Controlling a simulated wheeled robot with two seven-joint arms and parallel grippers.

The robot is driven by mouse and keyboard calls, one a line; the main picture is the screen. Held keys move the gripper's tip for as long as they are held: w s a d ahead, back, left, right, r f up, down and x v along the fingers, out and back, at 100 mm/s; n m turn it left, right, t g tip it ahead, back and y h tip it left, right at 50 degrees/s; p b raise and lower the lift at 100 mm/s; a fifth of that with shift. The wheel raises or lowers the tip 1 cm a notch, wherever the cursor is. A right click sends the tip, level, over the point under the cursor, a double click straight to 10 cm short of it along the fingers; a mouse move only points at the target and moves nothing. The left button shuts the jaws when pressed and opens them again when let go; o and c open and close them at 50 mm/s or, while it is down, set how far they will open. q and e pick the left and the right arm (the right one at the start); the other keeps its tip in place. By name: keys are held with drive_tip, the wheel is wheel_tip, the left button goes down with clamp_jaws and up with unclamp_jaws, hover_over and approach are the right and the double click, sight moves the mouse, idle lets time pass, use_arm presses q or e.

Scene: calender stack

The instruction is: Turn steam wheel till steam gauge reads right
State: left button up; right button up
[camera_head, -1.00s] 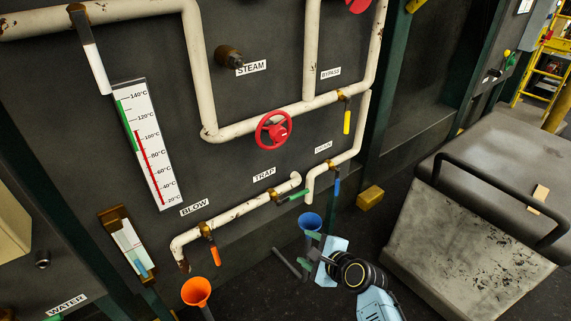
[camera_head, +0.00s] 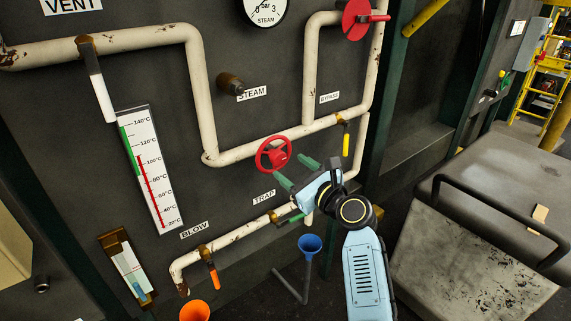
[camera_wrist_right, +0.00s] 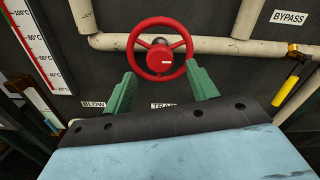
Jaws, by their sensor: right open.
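A red handwheel (camera_head: 273,154) sits on the white pipe below the STEAM label (camera_head: 251,93). It also shows in the right wrist view (camera_wrist_right: 160,48), face on. The round steam gauge (camera_head: 265,12) is at the top edge of the head view, partly cut off; its needle cannot be read. My right gripper (camera_head: 295,173) is open and empty, just below and right of the handwheel. In the right wrist view its green fingers (camera_wrist_right: 161,74) stand apart, left and right of the wheel's lower rim; I cannot tell whether they touch it. My left gripper is out of view.
Another red wheel (camera_head: 357,18) is at the upper right. A yellow-handled valve (camera_head: 346,144) is right of my gripper; an orange-handled one (camera_head: 209,274) is lower left. Blue (camera_head: 310,245) and orange (camera_head: 194,311) funnels stand below. A grey cart (camera_head: 480,230) is on the right.

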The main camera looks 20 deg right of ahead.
sight(281, 160)
drive_tip(key=shift+x, duration=1.8)
drive_tip(key=shift+c, duration=0.5)
drive_tip(key=c, duration=0.9)
drive_tip(key=shift+n, duration=0.3)
